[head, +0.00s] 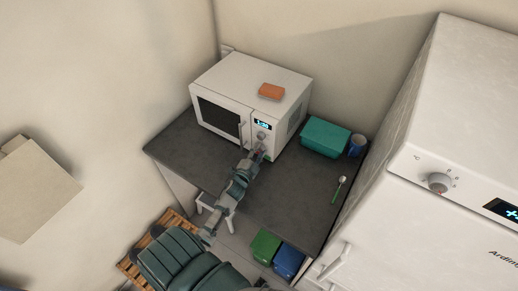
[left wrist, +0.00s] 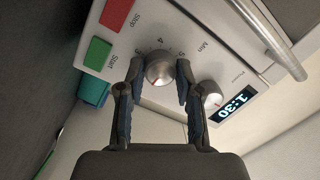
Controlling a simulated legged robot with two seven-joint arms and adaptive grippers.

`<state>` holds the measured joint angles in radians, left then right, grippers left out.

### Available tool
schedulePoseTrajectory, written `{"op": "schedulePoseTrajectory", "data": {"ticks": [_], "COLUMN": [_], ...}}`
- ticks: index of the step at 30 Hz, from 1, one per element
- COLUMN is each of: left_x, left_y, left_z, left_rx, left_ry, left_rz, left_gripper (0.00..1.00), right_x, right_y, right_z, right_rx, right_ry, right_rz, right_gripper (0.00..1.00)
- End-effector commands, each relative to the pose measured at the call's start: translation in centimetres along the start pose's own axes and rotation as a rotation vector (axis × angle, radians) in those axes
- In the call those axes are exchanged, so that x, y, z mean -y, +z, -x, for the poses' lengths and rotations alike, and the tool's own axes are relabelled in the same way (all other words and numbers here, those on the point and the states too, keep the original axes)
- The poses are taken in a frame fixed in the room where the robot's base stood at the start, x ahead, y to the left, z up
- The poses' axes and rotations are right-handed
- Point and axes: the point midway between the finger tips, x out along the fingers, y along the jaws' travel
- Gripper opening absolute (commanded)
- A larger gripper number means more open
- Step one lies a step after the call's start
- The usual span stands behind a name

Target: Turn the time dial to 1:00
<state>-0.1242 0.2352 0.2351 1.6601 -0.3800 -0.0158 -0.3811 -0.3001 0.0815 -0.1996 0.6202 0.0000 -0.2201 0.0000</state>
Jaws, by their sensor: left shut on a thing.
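The microwave (head: 235,90) stands on the dark counter, its front panel facing my left arm. In the left wrist view the round silver time dial (left wrist: 160,70) has the numbers 3, 4 and 5 around it and a "Min" label nearby. My left gripper (left wrist: 158,72) is shut on this dial, one finger on each side; in the head view the gripper (head: 258,150) is at the lower part of the panel. A second dial (left wrist: 212,97) sits beside it, outside the fingers. The lit display (left wrist: 237,106) reads 1:30. My right gripper is not in view.
Red stop (left wrist: 116,14) and green start (left wrist: 97,54) buttons are close to the gripped dial. The door handle (left wrist: 268,38) is nearby. An orange block (head: 271,91) lies on the microwave. A teal box (head: 325,139) and blue mug (head: 356,147) stand to its right.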

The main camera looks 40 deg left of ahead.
Motion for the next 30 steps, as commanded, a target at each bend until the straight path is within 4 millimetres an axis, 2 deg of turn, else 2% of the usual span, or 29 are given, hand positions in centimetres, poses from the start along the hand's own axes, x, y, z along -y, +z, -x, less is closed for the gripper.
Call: {"op": "schedulePoseTrajectory", "data": {"ticks": [6,15,30], "left_x": [-0.3,-0.5,-0.7], "left_y": [0.3,0.3,0.5], "left_z": [0.2,0.3,0.3], "left_rx": [0.024,0.034,0.041], "left_ry": [0.027,0.042,0.051], "left_rz": [0.18,0.352,0.427], "left_gripper": [0.0,0.0,0.0], "right_x": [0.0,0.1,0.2], "right_y": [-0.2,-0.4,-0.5], "right_z": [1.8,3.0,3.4], "right_rx": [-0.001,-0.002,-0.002], "right_ry": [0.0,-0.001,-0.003], "right_rz": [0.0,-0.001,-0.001], "right_gripper": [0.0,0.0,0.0]}}
